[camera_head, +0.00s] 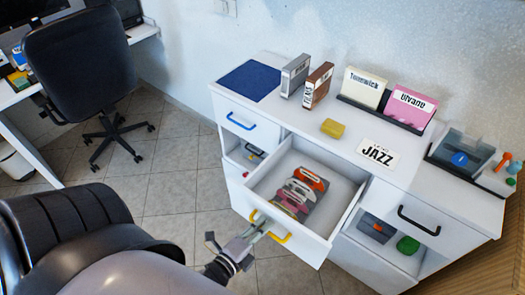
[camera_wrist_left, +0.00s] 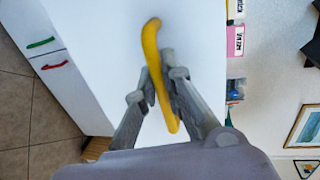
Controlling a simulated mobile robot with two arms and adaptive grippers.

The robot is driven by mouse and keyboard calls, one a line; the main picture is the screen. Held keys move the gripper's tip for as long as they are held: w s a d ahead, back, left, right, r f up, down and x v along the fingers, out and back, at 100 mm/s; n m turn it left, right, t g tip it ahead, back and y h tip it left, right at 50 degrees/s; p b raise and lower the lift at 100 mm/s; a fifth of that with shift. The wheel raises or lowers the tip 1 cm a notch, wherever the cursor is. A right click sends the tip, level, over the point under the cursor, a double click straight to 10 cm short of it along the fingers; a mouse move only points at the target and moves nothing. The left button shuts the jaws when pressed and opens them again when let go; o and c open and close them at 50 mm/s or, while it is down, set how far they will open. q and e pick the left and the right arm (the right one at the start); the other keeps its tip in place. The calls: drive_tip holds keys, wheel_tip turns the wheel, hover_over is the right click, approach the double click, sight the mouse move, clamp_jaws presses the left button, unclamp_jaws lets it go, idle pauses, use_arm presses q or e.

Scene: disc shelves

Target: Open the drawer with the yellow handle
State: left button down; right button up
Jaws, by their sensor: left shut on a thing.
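The white drawer (camera_head: 312,243) in the middle of the cabinet stands pulled out, with several orange, white and dark items (camera_head: 300,190) lying inside it. Its yellow handle (camera_head: 281,238) is on the front face and is partly hidden by my left gripper (camera_head: 260,228). In the left wrist view the left gripper (camera_wrist_left: 161,85) has its fingers on both sides of the yellow handle (camera_wrist_left: 151,40), shut on it. The handle crosses between the fingers in front of the white drawer front. My right gripper is not in view.
The white cabinet top holds a blue mat (camera_head: 249,80), two upright boxes, a yellow block (camera_head: 333,128) and a JAZZ sign (camera_head: 378,154). Other drawers have a blue handle (camera_head: 240,122) and a black handle (camera_head: 418,221). An office chair (camera_head: 82,65) stands left; tiled floor between is clear.

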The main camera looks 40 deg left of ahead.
use_arm(q)
drive_tip(key=c, duration=2)
unclamp_jaws()
drive_tip(key=shift+o, duration=0.2)
drive_tip(key=v, duration=1.2)
drive_tip(key=shift+f, duration=0.1)
